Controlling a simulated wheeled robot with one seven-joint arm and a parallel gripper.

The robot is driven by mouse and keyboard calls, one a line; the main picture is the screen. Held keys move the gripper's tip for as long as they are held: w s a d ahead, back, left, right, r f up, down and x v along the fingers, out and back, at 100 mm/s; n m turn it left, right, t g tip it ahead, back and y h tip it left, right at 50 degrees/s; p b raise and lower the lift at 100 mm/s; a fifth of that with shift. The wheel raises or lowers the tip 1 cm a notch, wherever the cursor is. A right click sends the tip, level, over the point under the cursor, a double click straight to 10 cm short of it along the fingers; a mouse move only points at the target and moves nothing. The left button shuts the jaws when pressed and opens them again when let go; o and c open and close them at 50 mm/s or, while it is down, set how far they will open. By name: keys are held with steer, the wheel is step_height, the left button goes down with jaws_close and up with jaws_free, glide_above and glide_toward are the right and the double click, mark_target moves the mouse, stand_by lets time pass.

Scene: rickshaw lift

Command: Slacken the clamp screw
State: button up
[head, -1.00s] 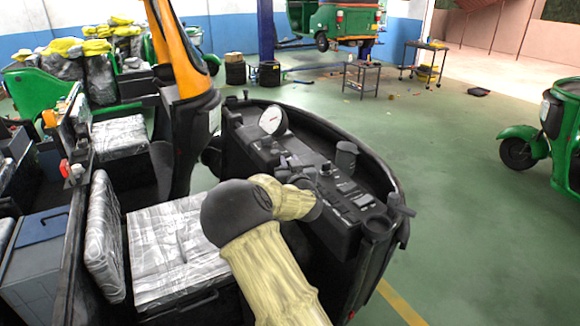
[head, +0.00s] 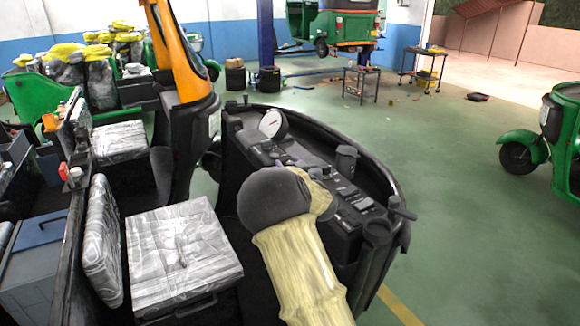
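I cannot make out the clamp screw in the head view. A black dashboard console (head: 334,215) with switches and small panels stands in the middle. A round white-faced gauge (head: 272,123) is on its far left part, and a dark cup-like part (head: 346,160) stands on its right half. My arm, in a pale yellow sleeve with a dark round joint, reaches up from the bottom over the console's near side. My gripper is hidden behind this joint and sleeve, so its fingers and anything in them do not show.
A silver-wrapped seat (head: 180,255) lies left of my arm. An orange and black post (head: 180,60) rises behind it. A dark handle (head: 400,208) sticks out at the console's right end. Green floor (head: 450,200) is clear to the right, before a green vehicle (head: 550,140).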

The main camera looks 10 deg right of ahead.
steer(key=shift+s+f, duration=0.1)
steer(key=s+d+b, duration=0.3)
steer(key=s, duration=1.3)
steer(key=shift+s+d+b, duration=0.15)
steer(key=shift+s+b, duration=0.15)
steer(key=shift+s, duration=0.1)
